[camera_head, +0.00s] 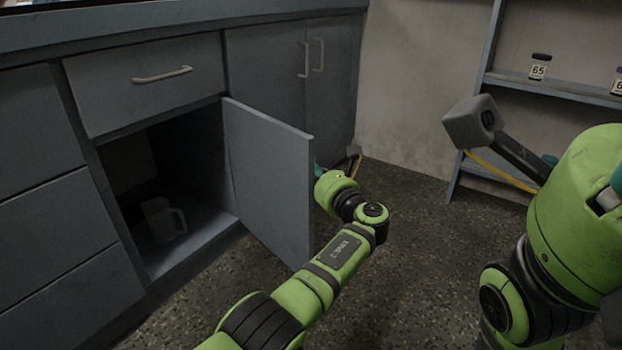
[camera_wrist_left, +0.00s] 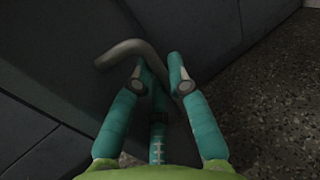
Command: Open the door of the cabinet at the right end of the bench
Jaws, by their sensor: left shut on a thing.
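The grey cabinet door (camera_head: 268,180) stands wide open, hinged on its right side, below a drawer (camera_head: 150,88). The cabinet's inside (camera_head: 200,215) is open to view, with a pale mug or jug (camera_head: 160,220) on its floor. My left gripper (camera_wrist_left: 160,82) is shut on the bent grey door handle (camera_wrist_left: 128,52); its teal fingers are around the bar in the left wrist view. In the head view the door hides most of this gripper and the handle. My right gripper is mostly hidden by its own arm at the right; only bits of teal (camera_head: 551,160) show.
To the right of the open door, a double-door cabinet (camera_head: 265,65) is shut, with two upright handles. A shelf unit (camera_head: 510,82) with labelled jars (camera_head: 539,68) stands at the back right. The speckled floor (camera_head: 420,230) between is clear.

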